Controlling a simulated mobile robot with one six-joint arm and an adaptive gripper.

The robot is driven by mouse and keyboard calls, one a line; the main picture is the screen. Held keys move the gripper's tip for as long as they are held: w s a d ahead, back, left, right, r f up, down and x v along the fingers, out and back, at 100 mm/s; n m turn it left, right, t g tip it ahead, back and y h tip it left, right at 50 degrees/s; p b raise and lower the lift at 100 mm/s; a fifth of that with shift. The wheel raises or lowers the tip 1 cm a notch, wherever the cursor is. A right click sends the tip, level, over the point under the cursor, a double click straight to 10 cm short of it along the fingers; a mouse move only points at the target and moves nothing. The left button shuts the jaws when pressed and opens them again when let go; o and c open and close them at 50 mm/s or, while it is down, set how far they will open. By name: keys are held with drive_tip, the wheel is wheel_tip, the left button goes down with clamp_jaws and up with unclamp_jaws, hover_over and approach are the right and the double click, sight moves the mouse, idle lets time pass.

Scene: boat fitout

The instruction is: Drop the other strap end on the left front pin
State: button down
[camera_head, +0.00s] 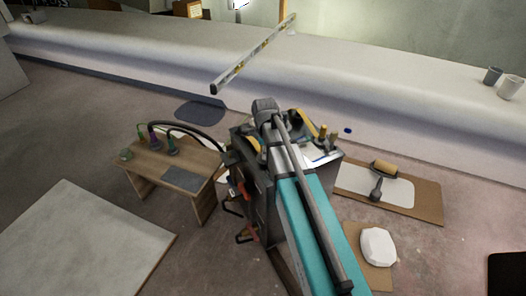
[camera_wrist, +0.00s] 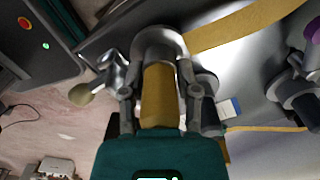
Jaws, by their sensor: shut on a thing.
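In the wrist view my gripper (camera_wrist: 160,78) is shut on a yellow strap end (camera_wrist: 158,98), which lies between the two fingers. A round grey metal part (camera_wrist: 158,42) is right beyond it; I cannot tell whether they touch or whether this is the left front pin. A yellow strap length (camera_wrist: 245,25) runs to the upper right over a grey surface, and another yellow strip (camera_wrist: 265,129) shows lower right. In the head view my arm reaches over a dark cart (camera_head: 262,195) and hides the gripper. Yellow pieces (camera_head: 306,124) show on the cart top.
A wooden bench (camera_head: 165,168) with upright tools and a hose stands left of the cart. A paint roller (camera_head: 383,170) and a white lump (camera_head: 378,246) lie to the right. A spirit level (camera_head: 255,55) is on the long white ledge. In the wrist view a grey fitting (camera_wrist: 294,90) stands right.

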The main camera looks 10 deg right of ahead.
drive_tip(key=shift+f+b, duration=1.05)
drive_tip(key=shift+f, duration=0.05)
idle(0.6)
idle(0.4)
drive_tip(key=shift+c, duration=1.3)
unclamp_jaws()
drive_tip(key=shift+o, duration=1.3)
drive_tip(key=shift+s, duration=0.1)
drive_tip(key=shift+r+p, duration=4.3)
